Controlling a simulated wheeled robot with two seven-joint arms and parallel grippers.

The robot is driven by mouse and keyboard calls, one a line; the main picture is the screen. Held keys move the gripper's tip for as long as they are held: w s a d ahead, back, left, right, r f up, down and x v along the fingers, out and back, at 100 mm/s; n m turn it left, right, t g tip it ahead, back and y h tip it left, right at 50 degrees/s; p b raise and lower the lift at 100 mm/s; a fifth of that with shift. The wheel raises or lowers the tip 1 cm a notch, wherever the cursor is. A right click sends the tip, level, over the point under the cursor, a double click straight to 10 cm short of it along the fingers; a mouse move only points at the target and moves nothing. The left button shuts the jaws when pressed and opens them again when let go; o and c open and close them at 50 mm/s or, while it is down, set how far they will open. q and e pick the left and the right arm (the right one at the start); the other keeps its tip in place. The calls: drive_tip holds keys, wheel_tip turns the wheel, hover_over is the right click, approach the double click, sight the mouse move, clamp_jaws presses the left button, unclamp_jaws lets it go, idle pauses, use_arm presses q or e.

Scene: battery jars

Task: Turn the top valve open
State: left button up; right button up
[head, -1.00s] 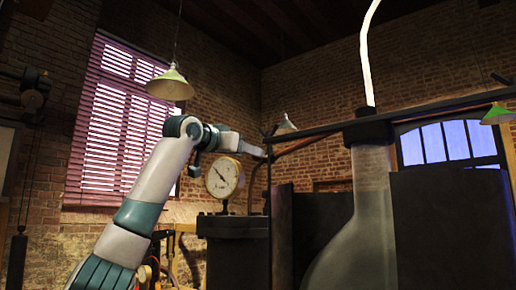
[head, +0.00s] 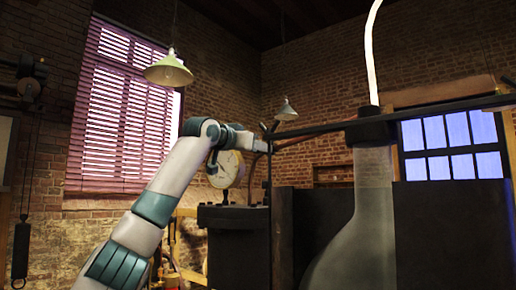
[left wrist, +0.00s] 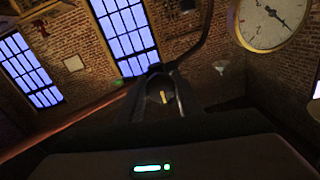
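A small dark fitting (head: 269,128), possibly the top valve, sits where the dark horizontal pipe (head: 350,124) meets a thin upright post. My left arm reaches up from the lower left. My left gripper (head: 264,143) is at the top of that post, right beside the fitting; I cannot tell whether it touches it. In the left wrist view the dark fingers (left wrist: 163,98) point away from the camera, with a small yellow piece between or behind them. That view is dark, so whether they are shut on anything is unclear. My right gripper is not in view.
A round dial gauge (head: 224,170) stands behind my left forearm, partly hidden; a dial also shows in the left wrist view (left wrist: 272,20). A large glass jar (head: 365,215) stands right of the post beside dark panels (head: 450,230). Lamps (head: 168,70) hang above.

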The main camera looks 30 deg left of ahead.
use_arm(q)
drive_tip(key=shift+n, duration=0.4)
drive_tip(key=shift+c, duration=0.2)
drive_tip(key=n, duration=0.3)
drive_tip(key=shift+b, duration=0.4)
drive_tip(key=n, duration=0.4)
drive_tip(key=shift+r+n+g+b, duration=0.1)
drive_tip(key=shift+n+g+b, duration=0.2)
drive_tip(key=shift+b, duration=0.1)
drive_tip(key=n+h, duration=0.1)
drive_tip(key=n, duration=0.4)
drive_tip(key=shift+b, duration=0.4)
drive_tip(key=shift+n, duration=1.8)
drive_tip(key=o, duration=1)
drive_tip(key=shift+o, duration=0.2)
drive_tip(key=shift+a+b, duration=0.1)
drive_tip(key=shift+b, duration=0.2)
drive_tip(key=shift+s, duration=0.1)
